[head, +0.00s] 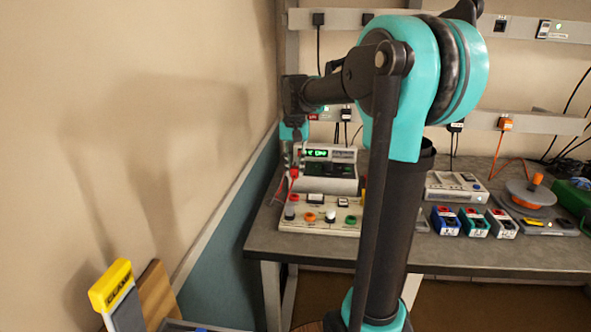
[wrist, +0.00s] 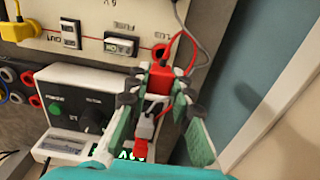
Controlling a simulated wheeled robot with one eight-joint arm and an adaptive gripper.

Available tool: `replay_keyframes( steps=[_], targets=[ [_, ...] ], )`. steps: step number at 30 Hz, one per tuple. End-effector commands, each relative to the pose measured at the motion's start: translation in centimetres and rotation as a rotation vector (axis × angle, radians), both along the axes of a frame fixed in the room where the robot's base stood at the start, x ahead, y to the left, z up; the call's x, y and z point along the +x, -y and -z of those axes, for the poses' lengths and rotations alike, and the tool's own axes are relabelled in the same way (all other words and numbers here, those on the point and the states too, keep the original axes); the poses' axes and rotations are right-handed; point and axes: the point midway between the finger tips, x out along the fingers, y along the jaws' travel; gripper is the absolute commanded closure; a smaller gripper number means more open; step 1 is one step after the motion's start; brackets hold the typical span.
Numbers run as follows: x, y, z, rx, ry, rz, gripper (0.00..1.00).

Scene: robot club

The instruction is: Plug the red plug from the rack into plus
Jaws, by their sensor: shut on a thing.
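My gripper (head: 291,160) is shut on the red plug (head: 294,174), at the left end of the bench. In the wrist view, the plug (wrist: 160,78) sits between the dark fingertips (wrist: 156,94) of my gripper, with a red lead looping off it. The white socket board (head: 318,228) lies just below and in front of the gripper. It also fills the top of the wrist view (wrist: 92,14), where a red-rimmed socket (wrist: 160,50) shows just past the plug. The plug's tip is hidden, and I cannot tell whether it touches the board. No plus label is legible.
A bench power supply (head: 345,180) with a lit green display stands behind the board. The wall (head: 200,150) is close on the left. To the right are several small coloured boxes (head: 474,222) and a cable reel (head: 530,193). Yellow-topped item (head: 112,285) stands at lower left.

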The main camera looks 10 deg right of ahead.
Motion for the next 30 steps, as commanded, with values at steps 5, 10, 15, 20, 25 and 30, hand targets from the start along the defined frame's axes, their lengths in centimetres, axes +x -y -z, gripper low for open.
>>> replay_keyframes(
  steps=[5, 10, 15, 20, 25, 30],
  targets=[
    [0.0, 0.0, 0.6, 0.000, 0.000, 0.002, 1.00],
    [0.0, 0.0, 1.8, 0.000, 0.000, 0.002, 1.00],
    [0.0, 0.0, 3.0, 0.000, 0.000, 0.002, 1.00],
    [0.0, 0.0, 4.1, 0.000, 0.000, 0.002, 1.00],
    [0.0, 0.0, 4.9, 0.000, 0.000, 0.001, 1.00],
    [0.0, 0.0, 5.2, 0.000, 0.000, 0.001, 1.00]
  ],
)
